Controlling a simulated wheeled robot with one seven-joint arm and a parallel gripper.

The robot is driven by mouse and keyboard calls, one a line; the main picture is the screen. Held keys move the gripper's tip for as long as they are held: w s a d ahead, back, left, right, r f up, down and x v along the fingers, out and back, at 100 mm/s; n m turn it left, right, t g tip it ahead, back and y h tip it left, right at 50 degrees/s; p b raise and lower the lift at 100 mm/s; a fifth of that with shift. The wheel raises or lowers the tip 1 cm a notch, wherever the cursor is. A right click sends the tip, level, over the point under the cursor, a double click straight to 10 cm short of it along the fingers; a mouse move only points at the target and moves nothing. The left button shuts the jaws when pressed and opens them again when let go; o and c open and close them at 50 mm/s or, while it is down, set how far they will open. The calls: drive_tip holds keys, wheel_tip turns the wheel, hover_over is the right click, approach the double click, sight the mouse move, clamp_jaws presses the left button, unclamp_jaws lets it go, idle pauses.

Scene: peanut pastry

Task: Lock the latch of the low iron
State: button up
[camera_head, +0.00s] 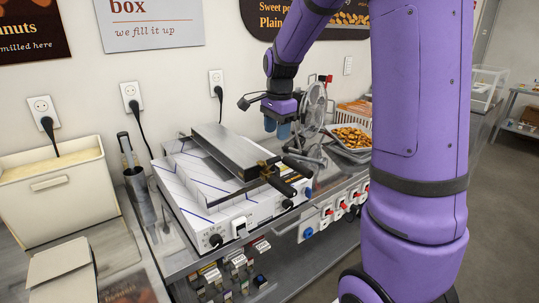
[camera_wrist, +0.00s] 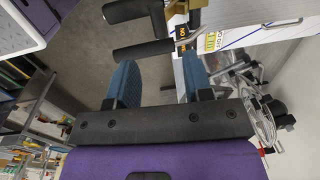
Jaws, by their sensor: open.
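The low iron (camera_head: 230,150), a long grey metal plate iron, lies closed on a white box-shaped body with blue lines. At its front end are a brass-coloured fitting (camera_head: 267,167) and two black handles (camera_head: 282,184). In the wrist view the handles (camera_wrist: 143,50) lie beyond my fingertips, with the brass fitting (camera_wrist: 200,16) and a bent metal wire piece (camera_wrist: 186,38) beside them. My gripper (camera_head: 278,132) has blue fingers, is open and empty, and hangs behind and above the handle end. It also shows in the wrist view (camera_wrist: 158,72). Whether the latch is engaged is unclear.
A round metal wheel-like device (camera_head: 314,105) stands right of my gripper, near a tray of peanuts (camera_head: 352,138). A row of knobs and switches (camera_head: 335,212) runs along the counter front. A cream bin (camera_head: 55,190) and a metal holder (camera_head: 140,195) stand left.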

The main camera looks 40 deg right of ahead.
drive_tip(key=f, duration=0.8)
drive_tip(key=shift+w+f, duration=0.25)
drive_tip(key=shift+f, duration=0.15)
